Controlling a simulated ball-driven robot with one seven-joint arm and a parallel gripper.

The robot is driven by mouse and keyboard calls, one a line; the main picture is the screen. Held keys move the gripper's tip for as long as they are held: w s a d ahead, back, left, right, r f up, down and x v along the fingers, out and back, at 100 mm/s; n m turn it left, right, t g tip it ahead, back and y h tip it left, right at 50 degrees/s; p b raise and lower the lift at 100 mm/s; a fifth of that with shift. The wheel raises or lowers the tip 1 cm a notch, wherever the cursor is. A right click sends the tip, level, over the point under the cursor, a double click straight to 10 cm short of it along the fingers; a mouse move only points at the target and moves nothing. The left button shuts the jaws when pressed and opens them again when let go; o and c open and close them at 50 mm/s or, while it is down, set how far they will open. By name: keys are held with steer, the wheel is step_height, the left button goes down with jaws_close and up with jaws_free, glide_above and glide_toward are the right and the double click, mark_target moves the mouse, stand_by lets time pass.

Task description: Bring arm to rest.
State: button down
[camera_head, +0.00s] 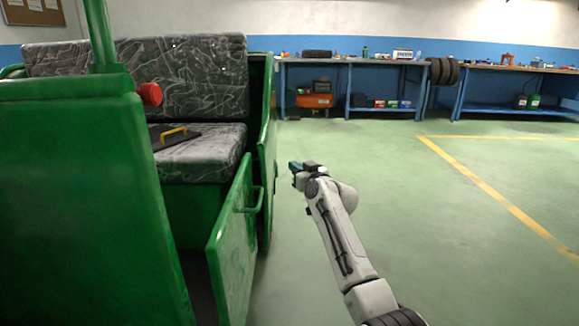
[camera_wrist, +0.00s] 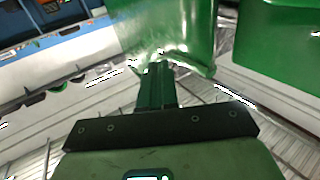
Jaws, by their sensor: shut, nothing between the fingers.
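My gripper (camera_head: 294,166) is at the end of my pale arm, which reaches forward from the lower right in the head view. It is over the open floor, to the right of the green rickshaw (camera_head: 100,190) and its open green side door (camera_head: 235,240). In the wrist view the two green fingers of my gripper (camera_wrist: 157,75) are shut together, with nothing between them. A green panel (camera_wrist: 185,25) of the rickshaw shows beyond the fingertips there. Whether the fingers touch it cannot be told from this view.
The rickshaw has a patterned seat (camera_head: 200,155) with a dark, yellow-handled item (camera_head: 175,135) on it. Blue workbenches (camera_head: 355,75) stand along the far wall. The green floor (camera_head: 440,230) right of my arm is clear.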

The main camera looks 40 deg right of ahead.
steer(key=s+d, duration=0.5)
steer(key=d, duration=0.1)
steer(key=shift+p, duration=0.4)
